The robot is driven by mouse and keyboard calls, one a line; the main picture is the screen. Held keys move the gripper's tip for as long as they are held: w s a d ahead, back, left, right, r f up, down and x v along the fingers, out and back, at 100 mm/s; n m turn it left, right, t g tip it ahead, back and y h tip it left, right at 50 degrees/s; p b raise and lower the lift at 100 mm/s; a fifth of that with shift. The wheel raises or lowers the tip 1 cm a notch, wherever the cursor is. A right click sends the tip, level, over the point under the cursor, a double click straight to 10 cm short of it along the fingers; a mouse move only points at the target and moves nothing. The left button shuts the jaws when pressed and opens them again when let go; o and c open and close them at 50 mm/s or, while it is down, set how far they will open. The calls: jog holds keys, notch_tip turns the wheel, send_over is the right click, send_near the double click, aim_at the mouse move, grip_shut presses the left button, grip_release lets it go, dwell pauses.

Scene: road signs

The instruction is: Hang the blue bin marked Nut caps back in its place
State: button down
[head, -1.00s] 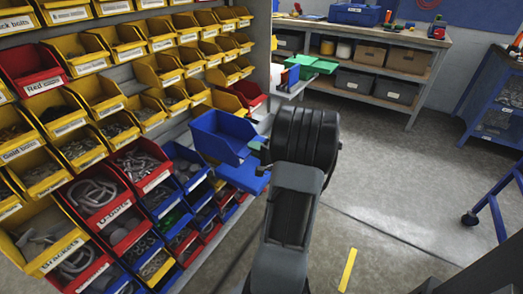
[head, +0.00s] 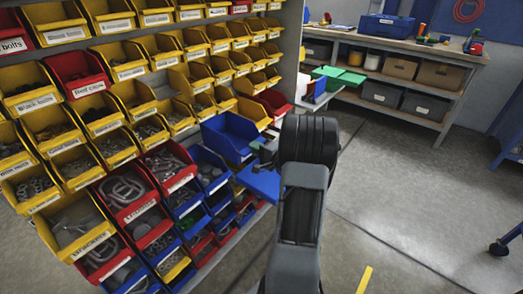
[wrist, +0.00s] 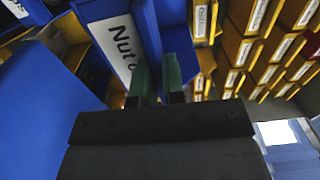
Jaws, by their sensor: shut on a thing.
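The blue bin marked Nut caps (head: 228,134) is held in front of the lower right part of the bin rack in the head view. Its white label starting "Nut" (wrist: 117,45) shows close up in the wrist view, with the rest of the word covered by a finger. My gripper (head: 258,152) is shut on this bin; its green fingers (wrist: 157,80) show at the label side in the wrist view. A flat blue piece (head: 262,183) shows just below the gripper; I cannot tell what it belongs to. The rack directly behind the bin is hidden.
Rows of yellow bins (head: 88,108), red bins and blue bins fill the rack at left. A small shelf with green (head: 345,77) and other items is right of the rack. A workbench (head: 440,52) stands behind. Grey floor at right is mostly clear.

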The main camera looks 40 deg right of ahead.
jog(key=w+p, duration=0.1)
jog(key=w, duration=0.2)
jog(key=w+a, duration=0.1)
jog(key=w, duration=0.3)
jog(key=shift+a+p, duration=0.2)
jog(key=shift+p, duration=0.2)
jog(key=shift+w+f+b, duration=0.2)
jog(key=shift+w+b, duration=0.2)
jog(key=shift+b, duration=0.15)
jog(key=shift+w+a+r+b, duration=0.15)
jog(key=shift+w+a+b, duration=0.05)
jog(key=shift+w+b, duration=0.75)
jog(key=shift+w, duration=0.15)
jog(key=shift+a+b, duration=0.1)
jog(key=shift+b, duration=0.45)
jog(key=shift+f+b, duration=0.95)
jog(key=shift+b, duration=0.3)
jog(key=c, duration=1.1)
grip_release()
jog(key=shift+s, duration=0.2)
